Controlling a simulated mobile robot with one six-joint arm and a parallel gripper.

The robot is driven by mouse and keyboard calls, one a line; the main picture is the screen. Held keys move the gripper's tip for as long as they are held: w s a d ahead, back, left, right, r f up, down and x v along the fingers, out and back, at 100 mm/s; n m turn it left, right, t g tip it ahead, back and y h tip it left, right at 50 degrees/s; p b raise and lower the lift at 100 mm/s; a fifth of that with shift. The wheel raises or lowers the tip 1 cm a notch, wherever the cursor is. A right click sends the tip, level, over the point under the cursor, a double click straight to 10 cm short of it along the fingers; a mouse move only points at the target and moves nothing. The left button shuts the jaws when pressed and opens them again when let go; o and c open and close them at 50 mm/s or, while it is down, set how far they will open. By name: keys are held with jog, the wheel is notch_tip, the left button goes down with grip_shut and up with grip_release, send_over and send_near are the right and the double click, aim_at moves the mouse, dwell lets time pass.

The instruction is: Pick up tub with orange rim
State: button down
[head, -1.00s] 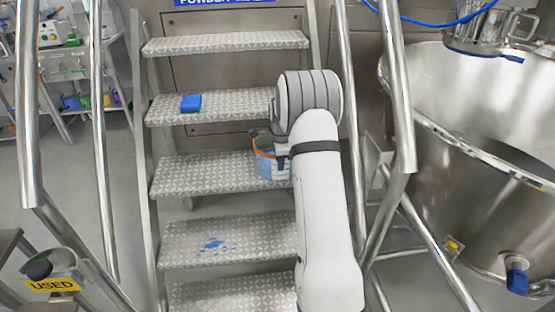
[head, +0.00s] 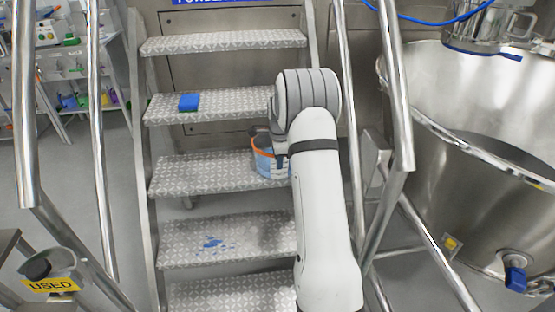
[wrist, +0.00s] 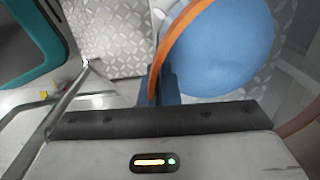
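The tub with the orange rim (head: 265,163) is light blue outside and stands at the right part of a middle stair tread, partly hidden by my arm. In the wrist view its orange rim (wrist: 180,38) curves down on the left of its blue interior. My gripper (head: 277,141) is at the tub's rim in the head view. In the wrist view my gripper's fingers (wrist: 157,88) lie close together, one on each side of the rim, and look shut on it. Whether the tub's base touches the tread is hard to tell.
A blue block (head: 189,102) lies on the tread above. Blue splashes (head: 211,244) mark a lower tread. Metal handrails (head: 396,90) flank the stairs, and a large steel vessel (head: 470,190) stands at the right. A container labelled USED (head: 50,285) is at lower left.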

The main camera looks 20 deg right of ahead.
jog(key=shift+r, duration=0.15)
notch_tip(320, 180, up, 28)
jog(key=p, duration=0.5)
dwell(0.4)
